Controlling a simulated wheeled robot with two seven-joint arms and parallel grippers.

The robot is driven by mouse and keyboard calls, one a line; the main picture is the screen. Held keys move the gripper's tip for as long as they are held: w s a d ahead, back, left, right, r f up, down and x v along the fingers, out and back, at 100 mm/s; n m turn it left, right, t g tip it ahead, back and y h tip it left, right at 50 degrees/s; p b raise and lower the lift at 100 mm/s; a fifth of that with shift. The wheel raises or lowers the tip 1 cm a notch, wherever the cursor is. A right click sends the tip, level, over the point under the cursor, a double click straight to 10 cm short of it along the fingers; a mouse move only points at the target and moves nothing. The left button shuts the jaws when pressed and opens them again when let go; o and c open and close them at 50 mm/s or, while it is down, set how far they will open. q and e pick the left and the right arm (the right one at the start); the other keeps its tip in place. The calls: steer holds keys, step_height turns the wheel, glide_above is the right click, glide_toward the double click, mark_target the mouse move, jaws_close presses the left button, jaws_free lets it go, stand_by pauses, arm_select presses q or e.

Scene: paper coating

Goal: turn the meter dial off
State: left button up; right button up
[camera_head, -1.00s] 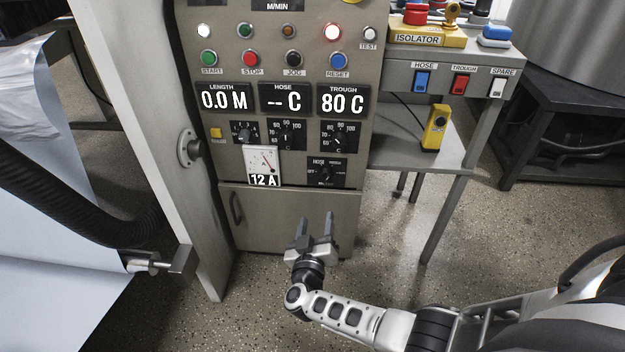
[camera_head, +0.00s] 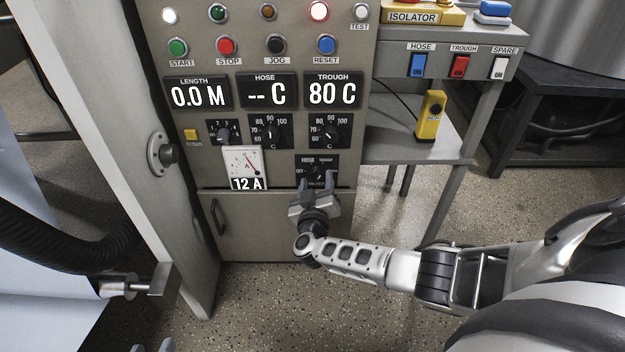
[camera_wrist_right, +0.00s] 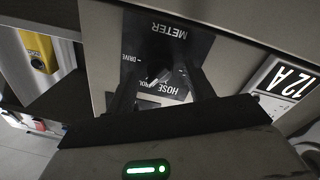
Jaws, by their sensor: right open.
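The meter dial (camera_head: 314,171) is a dark knob on a black plate low on the grey panel, right of the 12 A gauge. In the right wrist view, the METER plate (camera_wrist_right: 170,30) appears upside down, with DRIVE and HOSE labels; the knob (camera_wrist_right: 153,76) is partly hidden and its setting is unclear. My right gripper (camera_head: 317,184) is open in front of the plate's lower part, its fingers on either side of the knob in the wrist view (camera_wrist_right: 160,90). Contact cannot be told. Only two separated fingertips of my left gripper (camera_head: 154,347) show at the bottom edge.
The 12 A gauge (camera_head: 245,166) is close to the left of the plate. Other dials (camera_head: 271,132) and lit displays (camera_head: 267,92) sit above. A side shelf (camera_head: 405,140) with a yellow box (camera_head: 430,115) stands right. A black hose (camera_head: 60,235) hangs left.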

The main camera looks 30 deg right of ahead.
steer(key=shift+w+d, duration=0.3)
steer(key=shift+w, duration=0.15)
arm_select(q)
steer(key=shift+w+d+r, duration=0.15)
steer(key=shift+w+r, duration=0.05)
steer(key=shift+r, duration=0.2)
arm_select(e)
steer(key=c, duration=0.9)
steer(key=shift+c, duration=0.2)
